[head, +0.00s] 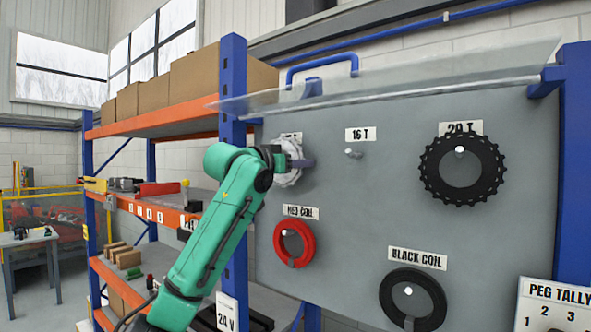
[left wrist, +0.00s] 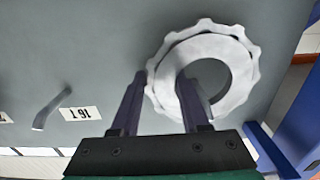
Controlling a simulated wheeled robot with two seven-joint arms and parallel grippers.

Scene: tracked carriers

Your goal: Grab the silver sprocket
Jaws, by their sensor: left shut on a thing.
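My left gripper (head: 296,163) is at the sprocket. In the left wrist view my left gripper (left wrist: 165,90) has one finger outside the ring's edge and one in the hole, shut on the rim. The sprocket's peg is not visible. My right gripper is not in view.
An empty peg (head: 354,153) under "16 T" is to the right. A black sprocket (head: 462,168), a red coil (head: 308,243) and a black coil (head: 425,283) hang on the board. A clear sheet (head: 400,90) juts out above. A blue post (head: 232,110) stands left.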

